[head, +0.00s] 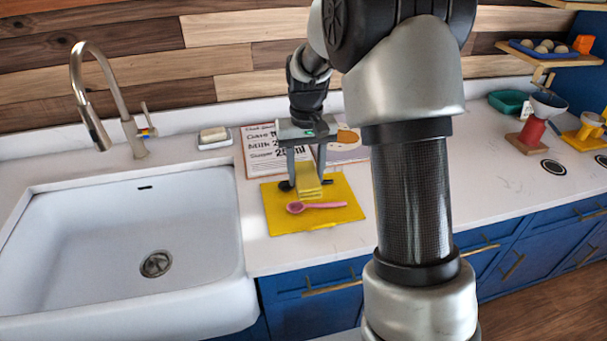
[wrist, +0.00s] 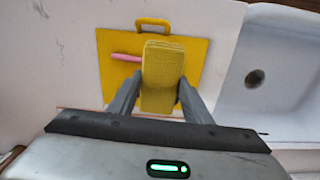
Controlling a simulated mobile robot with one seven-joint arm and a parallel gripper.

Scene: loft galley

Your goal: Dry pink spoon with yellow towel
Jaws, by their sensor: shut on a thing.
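The pink spoon (head: 315,206) lies on a yellow board (head: 345,192) on the counter, bowl to the left in the head view. In the wrist view, part of the spoon (wrist: 126,57) shows left of the towel, and the rest is hidden behind it. The folded yellow towel (head: 308,182) is in my gripper (head: 308,186), which is shut on it. In the wrist view the towel (wrist: 162,75) is between the two fingers of my gripper (wrist: 157,90). The towel is over or just behind the spoon; I cannot tell whether they touch.
A white sink (head: 150,225) with a tall faucet (head: 105,95) is at the left. A soap dish (head: 215,139) and a printed recipe sheet (head: 262,150) are behind the board. A teal dish (head: 508,102) and red stand (head: 532,132) are at far right.

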